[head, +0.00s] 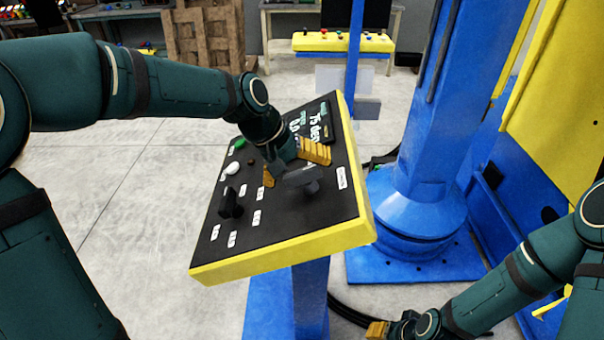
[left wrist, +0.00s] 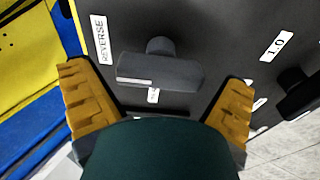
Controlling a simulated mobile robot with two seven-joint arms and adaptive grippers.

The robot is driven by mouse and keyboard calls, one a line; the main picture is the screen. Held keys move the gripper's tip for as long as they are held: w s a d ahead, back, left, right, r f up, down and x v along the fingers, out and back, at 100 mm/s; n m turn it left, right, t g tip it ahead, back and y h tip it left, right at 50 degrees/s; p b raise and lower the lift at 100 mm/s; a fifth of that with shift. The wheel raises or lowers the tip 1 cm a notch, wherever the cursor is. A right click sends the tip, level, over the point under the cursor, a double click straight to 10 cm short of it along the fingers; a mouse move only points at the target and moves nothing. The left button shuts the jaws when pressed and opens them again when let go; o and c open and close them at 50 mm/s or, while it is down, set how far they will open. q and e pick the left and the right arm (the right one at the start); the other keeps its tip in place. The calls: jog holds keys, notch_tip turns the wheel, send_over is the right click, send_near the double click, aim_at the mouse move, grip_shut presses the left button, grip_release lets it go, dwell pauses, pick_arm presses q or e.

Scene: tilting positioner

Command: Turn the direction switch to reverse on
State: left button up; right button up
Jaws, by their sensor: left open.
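The direction switch is a dark grey bar-shaped knob (left wrist: 160,70) on the black panel face (head: 325,205). In the head view the knob (head: 300,177) is partly behind my left gripper. A white REVERSE label (left wrist: 102,38) sits left of it in the left wrist view, and a white line marks the left part of the bar. A partly hidden label shows below the knob. My left gripper (head: 292,165) is open, its yellow fingers on either side of the knob in the left wrist view (left wrist: 160,105), with gaps visible. My right gripper (head: 378,329) is low, far from the panel.
The yellow-framed panel also carries a black knob (head: 231,204), a white button (head: 231,168), a green button (head: 239,143) and a display (head: 312,125). A blue column (head: 440,130) stands behind on the right. Open floor (head: 120,200) lies left.

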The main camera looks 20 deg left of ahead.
pick_arm(q)
jog(key=v, duration=1.1)
jog(key=shift+w, duration=0.1)
